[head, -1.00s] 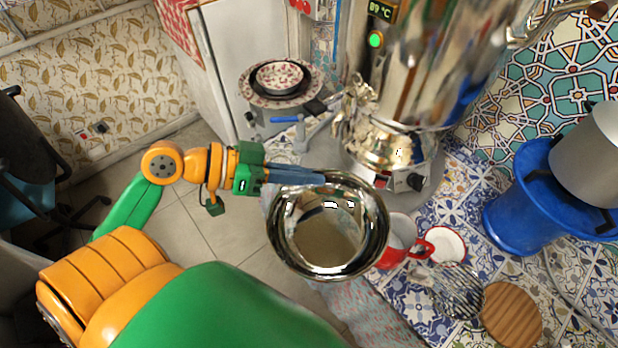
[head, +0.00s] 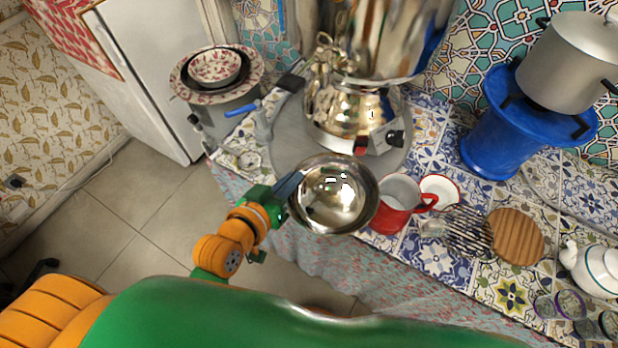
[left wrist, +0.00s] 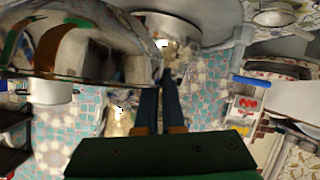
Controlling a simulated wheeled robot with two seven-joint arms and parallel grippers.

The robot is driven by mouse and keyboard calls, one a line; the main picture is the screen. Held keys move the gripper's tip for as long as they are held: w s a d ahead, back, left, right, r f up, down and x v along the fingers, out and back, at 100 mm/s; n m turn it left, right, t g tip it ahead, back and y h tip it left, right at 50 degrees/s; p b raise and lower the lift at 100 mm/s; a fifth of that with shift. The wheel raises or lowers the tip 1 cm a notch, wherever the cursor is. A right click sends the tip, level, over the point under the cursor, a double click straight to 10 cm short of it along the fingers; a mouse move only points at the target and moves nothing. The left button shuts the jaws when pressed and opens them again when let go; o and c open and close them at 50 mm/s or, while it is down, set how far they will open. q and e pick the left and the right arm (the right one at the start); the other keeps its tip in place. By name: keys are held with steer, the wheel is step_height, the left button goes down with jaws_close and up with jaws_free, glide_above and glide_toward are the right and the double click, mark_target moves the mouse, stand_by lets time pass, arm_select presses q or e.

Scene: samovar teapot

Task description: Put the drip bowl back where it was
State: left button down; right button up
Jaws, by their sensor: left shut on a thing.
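The drip bowl (head: 335,215) is a shiny steel bowl, seen from above in the head view with its opening up. My left gripper (head: 290,186) is shut on its left rim. The bowl appears in front of the samovar (head: 345,105), over the front edge of its round grey tray (head: 284,152). I cannot tell whether it touches the tray. In the left wrist view, the fingers (left wrist: 160,100) are close together and the bowl's reflective side (left wrist: 75,42) fills the upper left. My right gripper is not in view.
A red and white mug (head: 392,212) stands close to the bowl's right side. A white saucer (head: 441,188), a wooden disc (head: 515,236) and a white teapot (head: 592,265) lie farther right. A blue stand (head: 487,145) holds a pot (head: 570,62). Stacked dishes (head: 215,75) stand at left.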

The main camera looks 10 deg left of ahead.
arm_select(q)
steer(key=shift+w+d+r+n+y+b, duration=0.15)
steer(key=shift+w+d+r+n+y, duration=0.15)
steer(key=shift+d, duration=0.25)
steer(key=shift+w+d+r+n+y+b, duration=0.2)
steer(key=shift+w+d, duration=0.1)
steer(key=shift+d, duration=0.2)
steer(key=shift+w+d+r, duration=0.1)
steer(key=shift+w+r, duration=0.1)
steer(key=shift+w, duration=0.05)
steer(key=w+a+f, duration=0.2)
steer(key=w+f, duration=0.1)
steer(key=w+a+f+b, duration=0.1)
steer(key=w+a+f, duration=0.2)
steer(key=w, duration=0.1)
steer(key=w+a+f+b, duration=0.1)
steer(key=w+a+f, duration=0.2)
steer(key=shift+w+a+f, duration=0.25)
step_height(320, 180, down, 3)
steer(key=shift+w+a+b, duration=0.1)
steer(key=shift+b, duration=0.45)
steer(key=shift+f, duration=0.2)
steer(key=c, duration=1)
jaws_free()
